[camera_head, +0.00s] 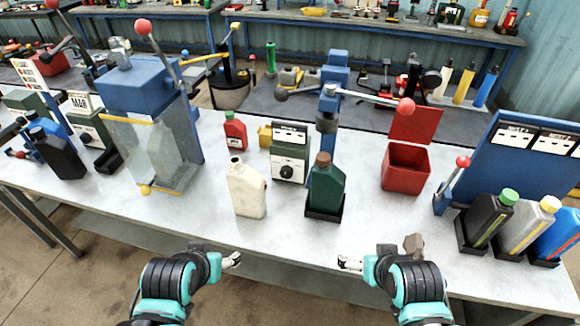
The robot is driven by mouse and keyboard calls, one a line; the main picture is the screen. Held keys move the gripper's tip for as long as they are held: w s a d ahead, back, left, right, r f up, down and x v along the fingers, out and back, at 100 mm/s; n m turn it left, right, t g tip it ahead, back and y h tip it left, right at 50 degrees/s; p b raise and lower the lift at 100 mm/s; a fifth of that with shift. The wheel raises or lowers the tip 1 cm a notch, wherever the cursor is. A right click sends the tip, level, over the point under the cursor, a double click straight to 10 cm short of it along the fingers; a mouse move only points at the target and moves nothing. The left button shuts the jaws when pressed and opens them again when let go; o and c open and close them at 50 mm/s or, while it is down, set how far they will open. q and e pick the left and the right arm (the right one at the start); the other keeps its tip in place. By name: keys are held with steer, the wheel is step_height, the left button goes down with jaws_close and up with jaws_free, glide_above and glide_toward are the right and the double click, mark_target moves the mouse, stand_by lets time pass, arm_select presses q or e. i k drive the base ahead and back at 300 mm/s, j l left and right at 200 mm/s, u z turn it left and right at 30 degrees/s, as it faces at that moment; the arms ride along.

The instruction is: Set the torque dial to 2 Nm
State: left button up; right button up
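A grey-green box with a white front panel and a round black dial (287,171) stands mid-table. The dial's pointer and numbers are too small to read. A similar box with a dark knob (88,138) stands at the far left, so I cannot tell for certain which is the torque dial. My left gripper (233,260) and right gripper (347,263) are near the table's front edge, well short of both dials. Neither holds anything that I can see. Their fingers are too small to tell open from shut.
A cream bottle (247,190) stands in front of the middle box on its left. A dark green bottle (325,188) with a brown cap stands in a black holder on its right. A red bin (405,168) and blue press (148,83) flank them. The table's front strip is clear.

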mark_target(286, 172)
steer(key=z, duration=0.6)
steer(key=j+z, duration=0.45)
steer(key=k+j+z, duration=0.15)
steer(key=z, duration=0.3)
steer(key=k+j+z, duration=0.15)
steer(key=j+z, duration=0.3)
steer(key=k+j+z, duration=0.25)
steer(key=k+j, duration=0.55)
steer(key=i+j, duration=0.1)
steer(key=j, duration=0.7)
steer(key=i, duration=0.05)
